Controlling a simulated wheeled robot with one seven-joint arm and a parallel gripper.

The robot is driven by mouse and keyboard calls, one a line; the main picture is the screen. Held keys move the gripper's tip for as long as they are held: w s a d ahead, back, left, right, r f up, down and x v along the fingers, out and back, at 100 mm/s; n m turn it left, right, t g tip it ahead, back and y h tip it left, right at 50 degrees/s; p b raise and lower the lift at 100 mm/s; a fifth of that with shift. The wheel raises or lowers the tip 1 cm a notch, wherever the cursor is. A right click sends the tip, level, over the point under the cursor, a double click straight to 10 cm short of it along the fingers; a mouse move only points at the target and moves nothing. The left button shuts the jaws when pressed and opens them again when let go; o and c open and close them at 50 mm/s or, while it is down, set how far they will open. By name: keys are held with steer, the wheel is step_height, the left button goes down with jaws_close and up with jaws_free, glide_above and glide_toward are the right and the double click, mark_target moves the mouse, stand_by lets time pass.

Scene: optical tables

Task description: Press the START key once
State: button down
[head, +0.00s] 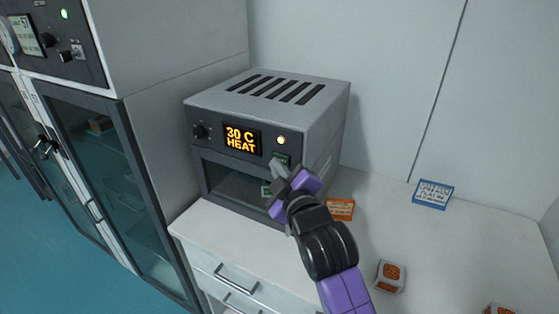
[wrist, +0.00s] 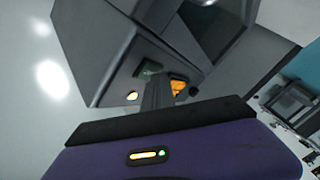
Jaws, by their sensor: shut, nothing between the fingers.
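The grey oven-like unit (head: 315,120) stands on the white bench. Its front panel has a lit display (head: 241,139) reading "30 C HEAT", a dark knob (head: 200,131) and a glowing amber lamp (head: 281,140). A green key (head: 283,158) sits below the lamp; its lettering is too small to read. The green key also shows in the wrist view (wrist: 149,69), partly behind the fingers. My gripper (head: 277,168) is shut and empty, with its tips just in front of and slightly below the key. I cannot tell whether they touch it.
A glass-doored cabinet (head: 100,160) stands at left. The bench's back right is mostly clear.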

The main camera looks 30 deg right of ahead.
steer(key=shift+s+a, duration=0.5)
steer(key=shift+a, duration=0.1)
steer(key=shift+s+a, duration=0.75)
steer(key=shift+a, duration=0.3)
steer(key=shift+s+a, duration=0.7)
steer(key=shift+a, duration=0.3)
